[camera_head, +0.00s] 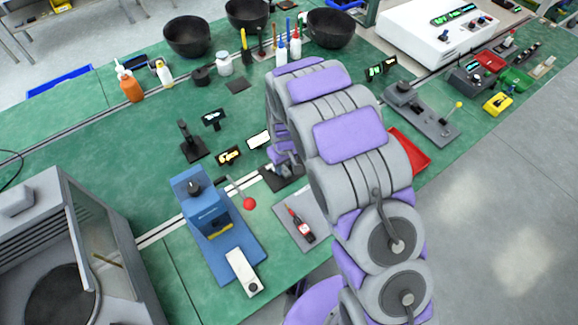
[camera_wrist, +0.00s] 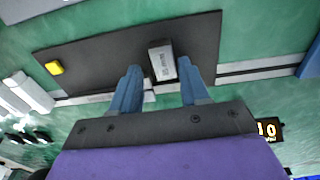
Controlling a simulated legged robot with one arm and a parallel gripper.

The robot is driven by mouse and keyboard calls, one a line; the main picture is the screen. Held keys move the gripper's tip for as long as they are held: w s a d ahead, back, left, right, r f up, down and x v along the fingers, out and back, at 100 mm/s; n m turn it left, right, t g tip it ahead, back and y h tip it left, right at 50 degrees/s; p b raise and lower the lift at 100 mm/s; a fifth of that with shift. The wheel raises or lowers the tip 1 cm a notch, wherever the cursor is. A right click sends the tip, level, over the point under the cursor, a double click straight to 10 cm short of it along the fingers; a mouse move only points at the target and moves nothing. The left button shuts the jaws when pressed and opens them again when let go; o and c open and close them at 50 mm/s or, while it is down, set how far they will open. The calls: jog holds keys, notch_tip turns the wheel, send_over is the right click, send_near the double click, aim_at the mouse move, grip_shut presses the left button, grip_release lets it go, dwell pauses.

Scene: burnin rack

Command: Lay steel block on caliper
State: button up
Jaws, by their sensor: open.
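In the wrist view the small grey steel block (camera_wrist: 161,63), with dark lettering on it, lies on a dark mat (camera_wrist: 100,53). My gripper (camera_wrist: 159,67) is open, with one blue-grey finger on each side of the block. Gaps show between the fingers and the block, and I cannot tell how far above the mat the fingertips are. In the head view my arm and gripper hide the block. I cannot pick out the caliper for sure in either view.
A yellow piece (camera_wrist: 54,68) sits on the mat. Small displays (camera_head: 229,156) and a dark stand (camera_head: 191,142) are left of my gripper. A blue press (camera_head: 207,208) and a grey plate with a red-black tool (camera_head: 300,224) are nearer. Open green bench lies at far left.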

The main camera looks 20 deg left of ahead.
aim_at(289, 181)
jog(key=shift+g+h, duration=0.4)
jog(key=s+d+f, duration=0.2)
jog(key=s+f, duration=0.1)
jog(key=shift+f, duration=0.3)
jog(key=a+r, duration=0.1)
jog(key=r, duration=0.1)
jog(key=w+r+p, duration=0.1)
jog(key=r, duration=0.1)
jog(key=w+a+r, duration=0.1)
jog(key=r, duration=0.1)
jog(key=shift+a+r+p, duration=0.25)
jog(key=shift+a+p, duration=0.05)
jog(key=shift+p, duration=0.05)
notch_tip(289, 181, up, 8)
jog(key=p, duration=0.1)
jog(key=s+d+r+m, duration=0.25)
jog(key=d+r, duration=0.35)
jog(key=d, duration=0.3)
jog(key=s+d+r+m, duration=0.2)
jog(key=s+d+r, duration=0.3)
jog(key=d, duration=0.4)
jog(key=s+d+r+m, duration=0.2)
jog(key=s+d+r, duration=0.1)
jog(key=s, duration=0.6)
jog(key=s+d+r+m+g, duration=0.1)
jog(key=s+d+r+m, duration=0.2)
jog(key=s+d, duration=0.3)
jog(key=shift+s+r, duration=0.5)
jog(key=shift+s, duration=1.3)
